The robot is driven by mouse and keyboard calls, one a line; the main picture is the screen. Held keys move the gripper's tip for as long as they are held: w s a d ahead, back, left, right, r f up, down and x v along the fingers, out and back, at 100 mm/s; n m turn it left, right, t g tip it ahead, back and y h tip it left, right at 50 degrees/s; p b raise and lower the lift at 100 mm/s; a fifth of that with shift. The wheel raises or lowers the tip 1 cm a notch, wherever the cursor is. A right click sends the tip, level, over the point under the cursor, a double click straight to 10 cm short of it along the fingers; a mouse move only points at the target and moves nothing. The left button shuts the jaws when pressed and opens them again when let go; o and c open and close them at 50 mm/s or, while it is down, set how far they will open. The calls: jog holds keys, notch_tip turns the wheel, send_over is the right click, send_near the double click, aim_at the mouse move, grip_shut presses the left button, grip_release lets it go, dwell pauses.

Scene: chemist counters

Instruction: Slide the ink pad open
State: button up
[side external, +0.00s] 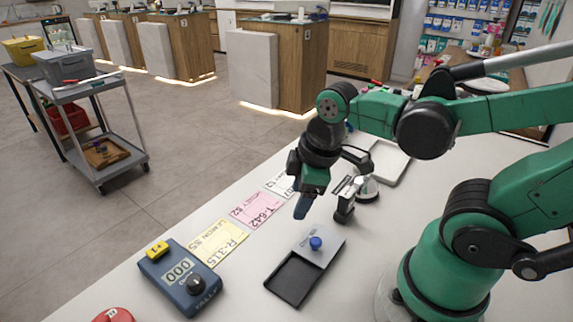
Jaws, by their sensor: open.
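The ink pad (292,281) lies flat on the pale counter in front of my arm. Its grey lid (322,243), with a blue round knob (316,243) on top, covers the back part. The dark front part of the pad lies uncovered. My gripper (302,208) points down above the counter, behind and slightly left of the lid in the picture. It is open, with nothing seen between its fingers, and apart from the knob.
A blue counter device (178,285) with a yellow button stands left of the pad. Yellow (219,242) and pink (257,210) cards lie behind it. A white tray (390,163) lies farther back.

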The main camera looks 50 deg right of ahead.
aim_at(316, 241)
jog(key=s+n+g, duration=0.1)
jog(key=n, duration=0.1)
jog(key=s+f+n+g, duration=0.1)
jog(key=n, duration=0.1)
jog(key=s+f+n+g, duration=0.1)
jog(key=shift+s+n, duration=0.15)
jog(key=shift+n, duration=0.25)
jog(key=shift+f, duration=2.7)
jog(key=shift+c, duration=0.2)
grip_shut()
